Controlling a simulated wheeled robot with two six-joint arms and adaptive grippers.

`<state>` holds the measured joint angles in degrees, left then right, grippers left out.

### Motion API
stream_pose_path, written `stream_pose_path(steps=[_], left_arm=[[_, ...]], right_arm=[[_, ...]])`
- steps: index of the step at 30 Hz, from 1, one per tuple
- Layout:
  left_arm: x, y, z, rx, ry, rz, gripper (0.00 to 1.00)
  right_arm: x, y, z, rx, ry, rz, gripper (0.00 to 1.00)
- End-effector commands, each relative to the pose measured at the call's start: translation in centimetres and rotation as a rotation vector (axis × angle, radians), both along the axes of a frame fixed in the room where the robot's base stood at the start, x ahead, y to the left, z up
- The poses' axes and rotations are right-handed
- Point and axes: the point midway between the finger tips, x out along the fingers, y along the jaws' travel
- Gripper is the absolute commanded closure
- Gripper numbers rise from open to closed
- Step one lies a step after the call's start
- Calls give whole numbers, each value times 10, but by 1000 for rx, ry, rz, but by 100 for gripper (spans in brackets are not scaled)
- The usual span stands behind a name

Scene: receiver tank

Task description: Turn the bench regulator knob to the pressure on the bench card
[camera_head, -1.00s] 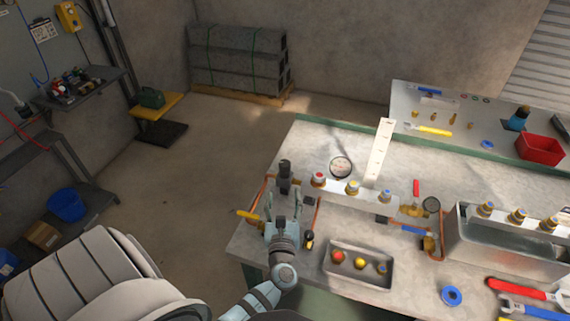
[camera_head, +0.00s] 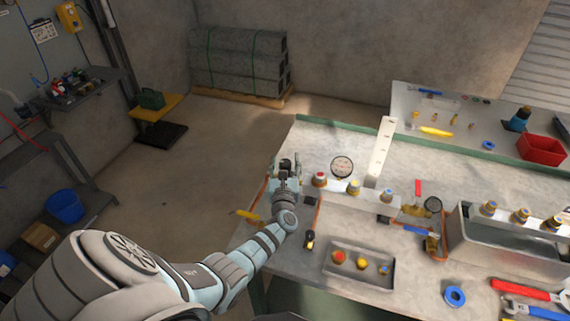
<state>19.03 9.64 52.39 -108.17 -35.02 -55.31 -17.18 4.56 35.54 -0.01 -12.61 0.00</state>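The bench regulator's dark knob (camera_head: 286,163) shows in part at the left end of the bench's pipework. My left gripper (camera_head: 286,168) is at it, with a finger on each side of the dark top. I cannot tell whether the fingers touch it. The gripper hides most of the regulator body. A round white-faced gauge (camera_head: 342,166) stands just to the right; its reading is too small to make out. A tall white card or strip (camera_head: 380,152) stands behind the row of fittings, its marks unreadable. My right gripper is not in view.
The workbench (camera_head: 480,185) carries a row of capped fittings (camera_head: 354,187), a yellow-handled valve (camera_head: 247,214), a small tray of coloured parts (camera_head: 360,262), a metal tank (camera_head: 495,245) and wrenches (camera_head: 530,290). A red bin (camera_head: 541,150) stands at the back right. Floor left of the bench is clear.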

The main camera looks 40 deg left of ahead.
Motion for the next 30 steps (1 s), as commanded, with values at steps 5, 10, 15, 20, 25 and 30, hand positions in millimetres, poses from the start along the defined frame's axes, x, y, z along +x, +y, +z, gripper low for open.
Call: stream_pose_path(steps=[5, 10, 15, 20, 25, 30], left_arm=[[0, 0, 0, 0, 0, 0, 83], [0, 0, 0, 0, 0, 0, 97], [0, 1, 0, 0, -2, -16, 97], [0, 2, -1, 2, -3, -66, 97], [-1, 3, -3, 4, -3, -167, 97], [0, 3, -7, 7, -4, -310, 97]], right_arm=[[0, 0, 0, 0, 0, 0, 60], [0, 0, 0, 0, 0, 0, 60], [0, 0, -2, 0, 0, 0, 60], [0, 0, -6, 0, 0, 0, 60], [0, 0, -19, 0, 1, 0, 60], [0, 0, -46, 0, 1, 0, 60]])
